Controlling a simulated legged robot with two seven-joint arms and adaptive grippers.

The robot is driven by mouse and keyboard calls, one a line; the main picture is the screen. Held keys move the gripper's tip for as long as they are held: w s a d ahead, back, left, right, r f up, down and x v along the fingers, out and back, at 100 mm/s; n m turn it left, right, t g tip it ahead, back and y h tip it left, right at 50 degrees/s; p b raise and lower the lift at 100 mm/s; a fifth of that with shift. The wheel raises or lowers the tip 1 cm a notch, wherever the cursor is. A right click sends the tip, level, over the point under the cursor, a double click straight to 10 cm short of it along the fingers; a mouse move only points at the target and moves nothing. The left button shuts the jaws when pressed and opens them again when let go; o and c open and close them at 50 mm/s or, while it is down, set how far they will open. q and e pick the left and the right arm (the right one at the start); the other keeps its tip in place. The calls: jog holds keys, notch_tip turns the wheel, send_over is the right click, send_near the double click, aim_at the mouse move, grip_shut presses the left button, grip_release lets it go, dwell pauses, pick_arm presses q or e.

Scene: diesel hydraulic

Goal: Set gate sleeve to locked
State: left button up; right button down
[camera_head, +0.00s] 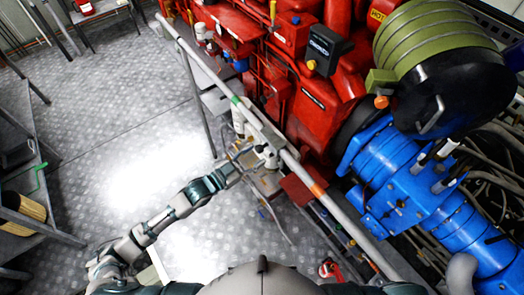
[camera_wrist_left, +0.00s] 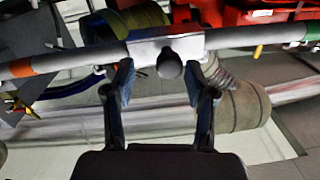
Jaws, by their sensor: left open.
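The gate rail (camera_head: 290,160) is a long grey bar running diagonally in front of the red engine. A silver sleeve (camera_wrist_left: 150,47) with a dark round knob (camera_wrist_left: 170,63) sits on this rail in the left wrist view. My left gripper (camera_wrist_left: 162,85) is open, with its two fingers on either side of the knob and apart from each other. In the head view my left gripper (camera_head: 245,160) is at the rail, and it partly hides the sleeve (camera_head: 268,154). I cannot tell if the fingers touch the sleeve. My right gripper is not in view.
The rail has an orange band (camera_head: 318,188) and a green band (camera_head: 235,100) on opposite sides of the sleeve. Beyond it stand the red engine (camera_head: 310,90) and blue machinery (camera_head: 400,185). The plated floor (camera_head: 120,110) at left is clear. A shelf (camera_head: 30,225) stands at far left.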

pick_arm(q)
jog(key=v, duration=0.9)
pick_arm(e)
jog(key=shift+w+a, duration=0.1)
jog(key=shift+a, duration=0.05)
